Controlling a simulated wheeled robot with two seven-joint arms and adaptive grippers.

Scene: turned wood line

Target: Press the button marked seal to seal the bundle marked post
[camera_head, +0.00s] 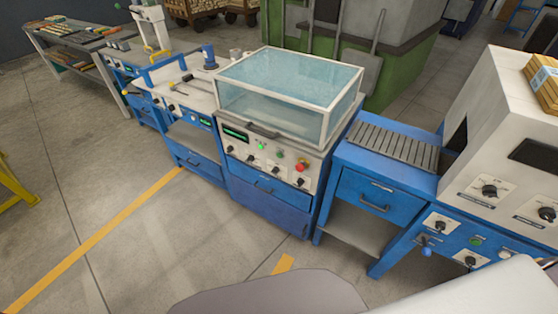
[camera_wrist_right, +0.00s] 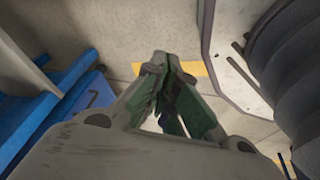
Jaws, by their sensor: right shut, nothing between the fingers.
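A white machine (camera_head: 505,125) on a blue stand is at the right edge of the head view. A yellow-brown bundle (camera_head: 543,82), cut by the frame edge, lies on its top; its marking is not readable. The blue panel below the machine carries a green button (camera_head: 476,241), a pale button (camera_head: 505,253) and black knobs. I cannot read which button is marked seal. My right gripper (camera_wrist_right: 163,62) is shut and empty in the right wrist view, above the floor and apart from any button. My left gripper is in neither view.
A slatted conveyor (camera_head: 392,145) on a blue table leads to the machine's opening. Left of it stands a clear-covered cabinet (camera_head: 290,95) with knobs and a red button (camera_head: 301,167). Blue framework (camera_wrist_right: 65,100) shows left in the wrist view. Floor with yellow lines (camera_head: 110,225) is open at left.

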